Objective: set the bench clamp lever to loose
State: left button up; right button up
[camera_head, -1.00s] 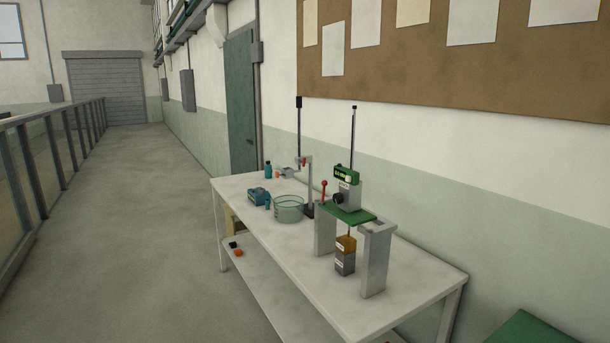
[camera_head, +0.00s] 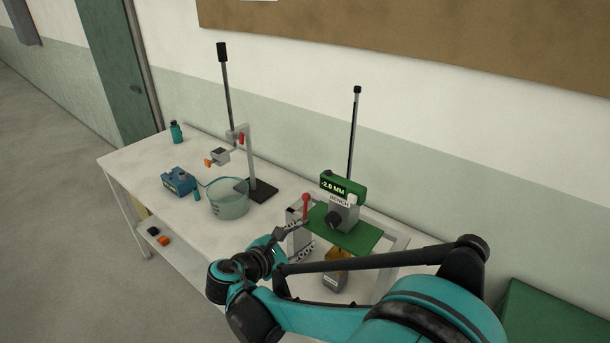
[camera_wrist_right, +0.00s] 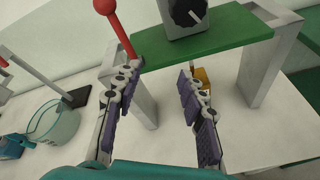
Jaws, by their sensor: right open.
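The bench clamp lever (camera_head: 305,206) is a red rod with a round red knob, standing about upright at the left end of the green plate under the gauge marked BENCH (camera_head: 343,208). In the right wrist view the lever (camera_wrist_right: 121,35) leans up and left, its foot by the left fingertip. My right gripper (camera_head: 308,238) is open, in front of and below the lever, at the left side of the gauge frame. In the wrist view its fingers (camera_wrist_right: 158,78) are spread with nothing between them. I cannot tell whether a finger touches the lever. My left gripper is not in view.
The gauge frame has a green plate (camera_head: 345,235) on grey legs, with an amber-topped block (camera_head: 335,281) beneath. A glass beaker (camera_head: 229,203), a blue device (camera_head: 179,181) and a stand with another red lever (camera_head: 241,139) are to the left. The white table's (camera_head: 130,160) far left is mostly clear.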

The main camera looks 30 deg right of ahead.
aim_at(303, 200)
jog(key=w+r+n+h, duration=0.1)
jog(key=r, duration=0.1)
jog(key=w+a+r+n+h+p, duration=0.1)
jog(key=r, duration=0.1)
jog(key=w+r+n+h+p, duration=0.1)
jog(key=r+h, duration=0.1)
jog(key=r, duration=0.1)
jog(key=shift+a, duration=0.4)
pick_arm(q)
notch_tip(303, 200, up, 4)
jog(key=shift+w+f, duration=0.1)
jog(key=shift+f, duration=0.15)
pick_arm(e)
jog(key=shift+t, duration=0.3)
jog(key=x, duration=0.7)
jog(key=shift+f, duration=0.1)
grip_shut()
